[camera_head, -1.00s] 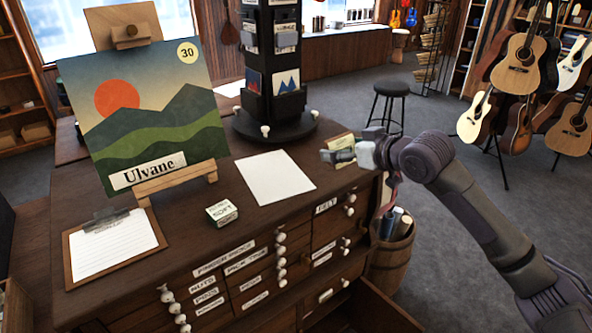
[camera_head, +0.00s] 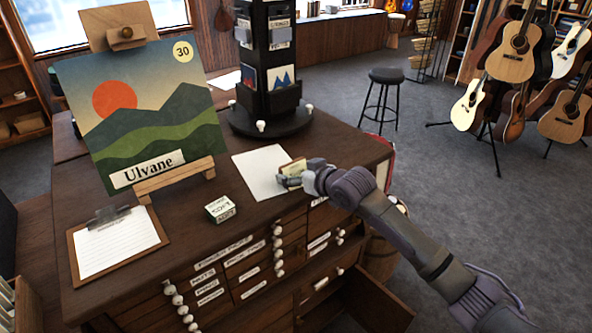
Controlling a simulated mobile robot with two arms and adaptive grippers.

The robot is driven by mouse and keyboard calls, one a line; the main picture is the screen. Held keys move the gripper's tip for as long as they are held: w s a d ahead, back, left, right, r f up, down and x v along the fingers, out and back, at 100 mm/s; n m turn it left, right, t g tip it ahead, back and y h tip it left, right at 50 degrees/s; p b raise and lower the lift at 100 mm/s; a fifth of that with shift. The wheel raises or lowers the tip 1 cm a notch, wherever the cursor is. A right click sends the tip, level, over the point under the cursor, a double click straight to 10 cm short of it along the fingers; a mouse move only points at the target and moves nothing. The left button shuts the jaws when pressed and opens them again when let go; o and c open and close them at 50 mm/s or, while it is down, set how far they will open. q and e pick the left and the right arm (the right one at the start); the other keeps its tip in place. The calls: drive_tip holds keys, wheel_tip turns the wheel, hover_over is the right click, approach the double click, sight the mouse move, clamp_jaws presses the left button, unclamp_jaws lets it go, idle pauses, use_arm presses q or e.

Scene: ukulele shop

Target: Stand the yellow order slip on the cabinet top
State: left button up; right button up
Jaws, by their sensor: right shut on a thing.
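The yellow order slip (camera_head: 294,166) is a small pale-yellow card in my right gripper (camera_head: 289,178), which is shut on it. The slip looks roughly upright, with its lower part hidden by the fingers. The gripper is over the right part of the dark wooden cabinet top (camera_head: 184,218), by the right edge of a white sheet. I cannot tell whether the slip touches the surface. My left gripper is not in view.
The white sheet (camera_head: 257,176) lies beside the gripper. A small box (camera_head: 220,209), a clipboard (camera_head: 115,245), an easel with a picture (camera_head: 140,110) and a dark rotating rack (camera_head: 268,120) also occupy the top.

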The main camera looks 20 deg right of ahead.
drive_tip(key=o, duration=1)
drive_tip(key=shift+r, duration=0.1)
drive_tip(key=b+v, duration=0.2)
drive_tip(key=v, duration=1)
